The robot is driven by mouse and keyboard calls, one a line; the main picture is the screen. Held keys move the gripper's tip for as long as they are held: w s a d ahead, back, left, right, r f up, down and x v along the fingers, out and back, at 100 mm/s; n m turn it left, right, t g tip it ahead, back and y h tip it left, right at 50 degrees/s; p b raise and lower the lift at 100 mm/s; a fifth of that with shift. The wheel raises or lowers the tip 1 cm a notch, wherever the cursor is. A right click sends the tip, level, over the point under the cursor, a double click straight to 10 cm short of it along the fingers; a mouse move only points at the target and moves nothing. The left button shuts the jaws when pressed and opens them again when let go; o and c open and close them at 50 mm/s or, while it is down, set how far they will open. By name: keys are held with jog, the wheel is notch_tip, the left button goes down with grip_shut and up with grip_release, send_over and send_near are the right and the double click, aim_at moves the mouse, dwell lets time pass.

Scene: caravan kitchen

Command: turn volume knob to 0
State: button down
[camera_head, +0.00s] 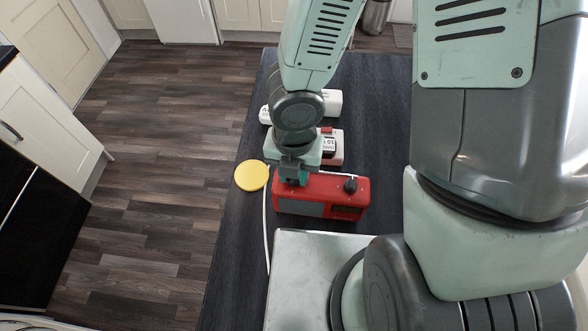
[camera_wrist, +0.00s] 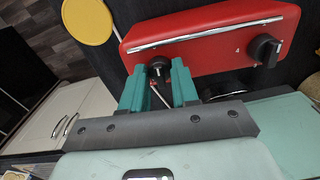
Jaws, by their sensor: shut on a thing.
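A red radio (camera_head: 320,196) lies on the dark worktop, with its top face toward me in the wrist view (camera_wrist: 200,42). It has two black knobs. One knob (camera_wrist: 160,66) is at the left end and sits between the teal fingers of my gripper (camera_wrist: 158,74). The fingers are shut on this knob and partly hide it. The other knob (camera_wrist: 266,50) is at the right end, with a small figure 4 beside it, and stands free; it also shows in the head view (camera_head: 350,185). In the head view my gripper (camera_head: 293,177) points down at the radio's left end. I cannot read the held knob's setting.
A yellow disc (camera_head: 251,175) lies left of the radio at the worktop (camera_head: 234,222) edge. A white and red device (camera_head: 331,148) and a white object (camera_head: 331,102) stand behind it. A white cable (camera_head: 265,225) runs along the left. A chrome bar (camera_wrist: 205,36) crosses the radio.

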jog(key=shift+n, duration=0.4)
jog(key=c, duration=0.8)
grip_release()
jog(key=shift+w+r, duration=0.1)
jog(key=shift+r, duration=0.7)
notch_tip(320, 180, up, 9)
jog(key=shift+r, duration=0.1)
